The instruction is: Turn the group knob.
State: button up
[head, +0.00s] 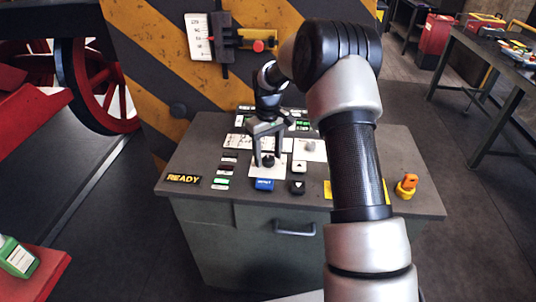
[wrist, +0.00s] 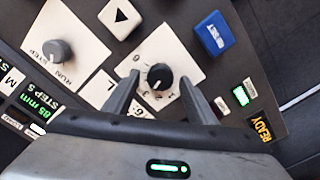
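The black group knob (wrist: 159,77) sits on a white plate (wrist: 183,55) with small marks around it, in the middle of the wrist view. In the head view the knob (head: 268,161) shows small on the console, below my gripper. My gripper (wrist: 160,80) is open, pointing down at the knob. One finger is on each side of it, and a gap shows between each finger and the knob. I cannot tell how far down the fingertips reach beside it. Part of the plate is hidden by the fingers and gripper body.
The console (head: 412,200) also carries a grey STEP/RUN knob (wrist: 58,51), a blue button (wrist: 214,33), an up-arrow button (wrist: 120,17), a down-arrow button (head: 297,187), a READY sign (head: 183,179) and an orange switch (head: 406,185). A striped panel (head: 160,45) stands behind.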

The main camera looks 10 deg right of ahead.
aim_at(268, 158)
notch_tip(268, 158, up, 17)
jog(key=shift+r+p, duration=0.2)
jog(key=shift+p, duration=0.15)
dwell(0.3)
